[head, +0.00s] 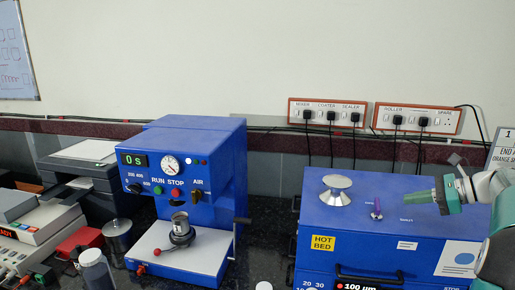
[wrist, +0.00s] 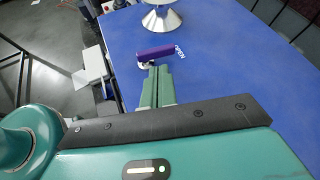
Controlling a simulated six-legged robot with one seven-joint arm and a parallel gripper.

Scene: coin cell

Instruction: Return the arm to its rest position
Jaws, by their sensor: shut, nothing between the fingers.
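My gripper (head: 406,198) is at the right of the head view, above the blue hot bed box (head: 330,221). Its green fingers point left and are shut with nothing between them. In the wrist view the closed fingertips (wrist: 157,67) sit close to a purple lever (wrist: 155,52) marked OPEN. The purple lever also shows in the head view (head: 377,209), a little left of the fingertips. I cannot tell from these frames whether the fingertips touch it.
A silver spool-shaped knob (head: 336,189) stands on the box's top, also seen in the wrist view (wrist: 161,17). A blue press machine (head: 190,150) with a gauge stands to the left. Wall sockets (head: 418,118) with cables are behind. The air above the box is clear.

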